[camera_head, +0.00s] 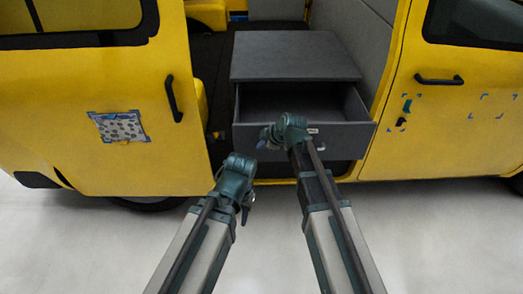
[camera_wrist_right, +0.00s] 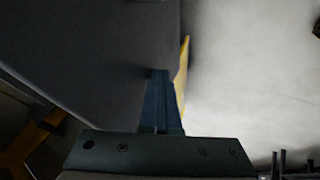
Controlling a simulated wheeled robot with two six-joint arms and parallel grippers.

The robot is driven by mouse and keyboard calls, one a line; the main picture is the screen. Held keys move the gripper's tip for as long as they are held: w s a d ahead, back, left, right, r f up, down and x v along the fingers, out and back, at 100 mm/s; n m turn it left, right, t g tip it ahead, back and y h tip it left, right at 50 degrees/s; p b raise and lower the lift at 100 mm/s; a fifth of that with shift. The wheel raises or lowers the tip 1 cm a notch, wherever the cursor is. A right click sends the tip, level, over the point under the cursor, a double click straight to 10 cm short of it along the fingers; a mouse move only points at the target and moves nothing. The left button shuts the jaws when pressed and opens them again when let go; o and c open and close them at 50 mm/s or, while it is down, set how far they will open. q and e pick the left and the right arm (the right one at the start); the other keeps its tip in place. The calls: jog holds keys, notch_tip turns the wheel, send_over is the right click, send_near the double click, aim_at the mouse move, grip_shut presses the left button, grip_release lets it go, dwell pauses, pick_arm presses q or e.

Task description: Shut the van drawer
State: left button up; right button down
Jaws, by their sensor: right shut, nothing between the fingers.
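The grey van drawer (camera_head: 350,137) stands pulled out of its dark grey cabinet (camera_head: 295,55), with its empty inside showing from above. My right gripper (camera_head: 263,143) is in front of the left part of the drawer front and hides some of it. In the right wrist view its fingers (camera_wrist_right: 160,88) are together with nothing between them, close to a dark grey surface; I cannot tell whether they touch it. My left gripper (camera_head: 247,212) is lower, in front of the van's sill and apart from the drawer; its finger opening is not clear.
The yellow sliding door (camera_head: 60,120) is to the left of the opening, with a black handle (camera_head: 173,98) and a patterned patch (camera_head: 121,127). A yellow front door (camera_head: 450,130) is to the right. The pale floor (camera_head: 440,240) in front is clear.

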jog(key=w, duration=2.7)
jog(key=shift+w, duration=0.35)
jog(key=shift+w+r, duration=0.1)
